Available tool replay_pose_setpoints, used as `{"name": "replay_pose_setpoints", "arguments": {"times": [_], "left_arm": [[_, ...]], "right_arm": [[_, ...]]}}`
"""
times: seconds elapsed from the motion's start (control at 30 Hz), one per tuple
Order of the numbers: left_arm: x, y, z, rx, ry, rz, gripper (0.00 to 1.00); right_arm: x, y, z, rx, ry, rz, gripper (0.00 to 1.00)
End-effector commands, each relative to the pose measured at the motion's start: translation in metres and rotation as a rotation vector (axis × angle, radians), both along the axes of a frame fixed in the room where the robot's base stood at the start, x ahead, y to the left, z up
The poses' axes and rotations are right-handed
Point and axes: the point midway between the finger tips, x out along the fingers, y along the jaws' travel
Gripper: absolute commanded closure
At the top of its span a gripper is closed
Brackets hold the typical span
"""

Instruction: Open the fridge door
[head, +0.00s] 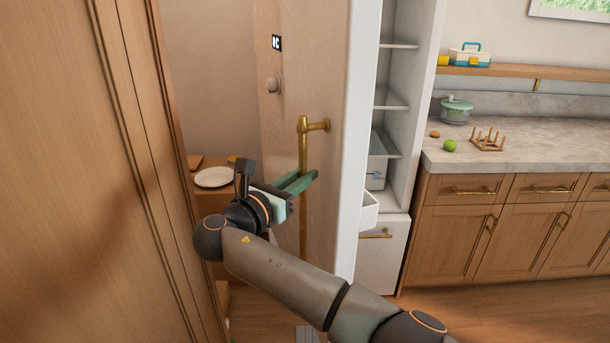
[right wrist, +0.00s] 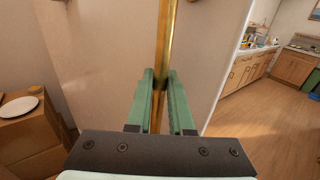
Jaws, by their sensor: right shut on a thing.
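The fridge door (head: 335,90) stands ajar in the head view, swung out to the left, with the white shelved interior (head: 398,75) showing to its right. A long vertical brass handle (head: 303,150) is fixed on the door's outer face. My right gripper (head: 300,182) is shut on the handle, its green fingers on either side of the bar. In the right wrist view the brass bar (right wrist: 167,45) runs down between the green fingers (right wrist: 159,95). My left gripper is not in view.
A wooden panel (head: 80,170) stands close on the left. A low box with a white plate (head: 213,177) is behind my right gripper. On the right, a counter (head: 550,150) holds a pot (head: 456,110), a green fruit (head: 449,146) and a peg rack (head: 488,141). Floor is clear before the cabinets.

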Motion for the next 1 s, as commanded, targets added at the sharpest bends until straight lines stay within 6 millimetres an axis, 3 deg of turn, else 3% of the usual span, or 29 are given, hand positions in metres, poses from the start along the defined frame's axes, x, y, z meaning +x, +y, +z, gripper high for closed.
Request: {"name": "replay_pose_setpoints", "arguments": {"times": [0.2, 0.23, 0.5, 0.8, 1.0], "left_arm": [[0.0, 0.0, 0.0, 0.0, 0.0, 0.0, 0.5], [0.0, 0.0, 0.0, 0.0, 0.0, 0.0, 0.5], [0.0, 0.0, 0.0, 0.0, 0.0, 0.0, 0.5], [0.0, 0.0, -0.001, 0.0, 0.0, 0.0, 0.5], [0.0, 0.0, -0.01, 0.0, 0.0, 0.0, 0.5]], "right_arm": [[0.001, 0.003, 0.006, -0.002, -0.014, 0.013, 1.0], [0.001, 0.003, 0.006, -0.002, -0.014, 0.013, 0.79], [0.001, 0.002, 0.003, -0.001, -0.008, 0.009, 0.5], [0.001, 0.001, 0.005, 0.0, -0.006, 0.006, 0.5], [0.001, 0.002, 0.032, 0.002, -0.013, 0.009, 0.5]]}}
